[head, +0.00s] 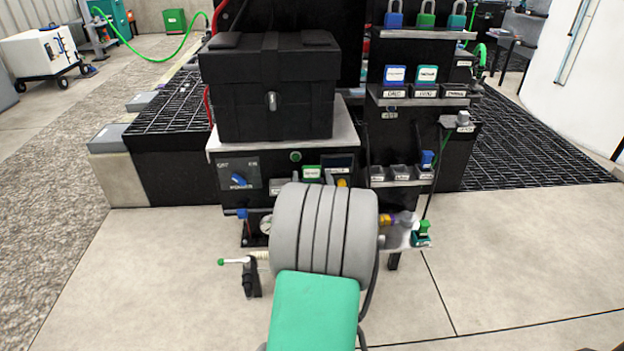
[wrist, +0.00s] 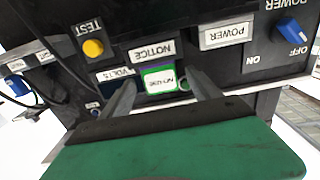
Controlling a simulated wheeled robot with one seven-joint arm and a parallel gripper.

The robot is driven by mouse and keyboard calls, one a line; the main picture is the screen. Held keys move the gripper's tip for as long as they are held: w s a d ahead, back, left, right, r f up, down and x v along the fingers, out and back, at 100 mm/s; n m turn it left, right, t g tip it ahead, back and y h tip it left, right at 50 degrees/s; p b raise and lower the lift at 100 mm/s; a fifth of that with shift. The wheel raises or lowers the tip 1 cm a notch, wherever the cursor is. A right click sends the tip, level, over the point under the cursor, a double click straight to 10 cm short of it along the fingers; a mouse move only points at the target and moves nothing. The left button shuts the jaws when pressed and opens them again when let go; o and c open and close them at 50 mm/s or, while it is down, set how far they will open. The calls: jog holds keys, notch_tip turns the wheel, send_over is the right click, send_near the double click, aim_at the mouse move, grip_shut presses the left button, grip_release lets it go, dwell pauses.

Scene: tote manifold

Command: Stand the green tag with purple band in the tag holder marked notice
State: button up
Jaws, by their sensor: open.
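A green-edged tag (wrist: 160,78) with a white printed face stands at the panel beside the label reading NOTICE (wrist: 152,52), which is upside down in the wrist view. In the head view a green tag (head: 312,172) shows on the panel, just above my arm. My gripper (wrist: 160,84) is open, with one finger on each side of the tag and a visible gap on both sides. The tag holder's slot is too small to make out.
A yellow button (wrist: 93,48) by the TEST label and a blue POWER knob (wrist: 287,28) flank the spot; the knob also shows in the head view (head: 238,180). A black case (head: 270,90) stands above the panel. Blue (head: 396,75) and teal (head: 427,75) tags stand on the right shelf.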

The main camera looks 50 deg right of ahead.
jog(key=v, duration=0.8)
jog(key=shift+b, duration=0.3)
